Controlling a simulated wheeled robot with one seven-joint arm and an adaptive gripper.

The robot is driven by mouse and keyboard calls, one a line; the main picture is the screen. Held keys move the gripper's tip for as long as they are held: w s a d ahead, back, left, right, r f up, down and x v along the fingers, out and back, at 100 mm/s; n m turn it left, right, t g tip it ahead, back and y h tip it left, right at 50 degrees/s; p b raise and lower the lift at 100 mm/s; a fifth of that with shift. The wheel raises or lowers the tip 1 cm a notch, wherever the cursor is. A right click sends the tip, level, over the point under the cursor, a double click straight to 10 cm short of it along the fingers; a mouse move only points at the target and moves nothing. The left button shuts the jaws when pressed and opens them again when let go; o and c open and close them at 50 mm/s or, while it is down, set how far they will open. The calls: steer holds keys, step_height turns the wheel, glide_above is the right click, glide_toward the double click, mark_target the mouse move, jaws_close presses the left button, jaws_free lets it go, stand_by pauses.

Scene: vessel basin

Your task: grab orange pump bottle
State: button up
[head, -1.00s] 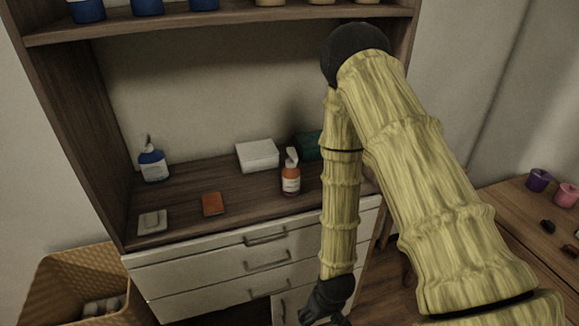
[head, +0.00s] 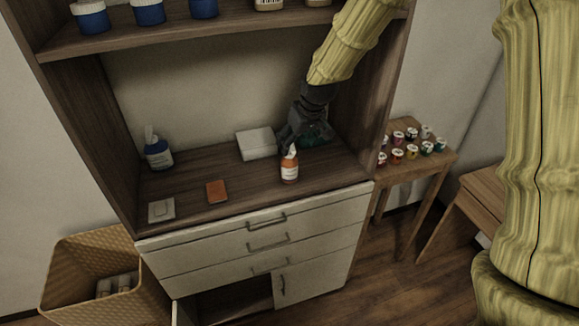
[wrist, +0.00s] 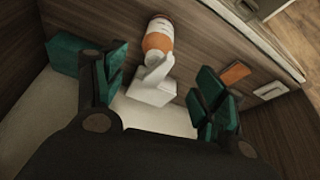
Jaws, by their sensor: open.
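The orange pump bottle (head: 289,170) stands upright near the front edge of the wooden counter. It has an orange body, a white label and a white pump head. My gripper (head: 304,138) is open just behind and above it, coming down from the upper right. In the wrist view the bottle (wrist: 158,40) shows at the top, between and beyond the two spread fingers of my gripper (wrist: 160,84). The white pump head (wrist: 153,82) points back between the fingers. Nothing is held. I cannot tell whether a finger touches the pump head.
An orange block (head: 217,191), a white square (head: 161,209) and a blue pump bottle (head: 158,152) are further left. A shelf (head: 230,27) hangs above.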

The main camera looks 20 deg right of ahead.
mark_target(293, 145)
steer(key=shift+w+r, duration=0.2)
steer(key=shift+r, duration=0.15)
steer(key=shift+w, duration=0.1)
steer(key=shift+p+x, duration=0.95)
steer(key=shift+x, duration=1.75)
steer(key=shift+w+p+x, duration=0.2)
steer(key=shift+p+x, duration=0.95)
steer(key=shift+x, duration=0.2)
steer(key=shift+p+x, duration=0.4)
steer(key=shift+x, duration=0.75)
steer(key=shift+d, duration=0.2)
jaws_close()
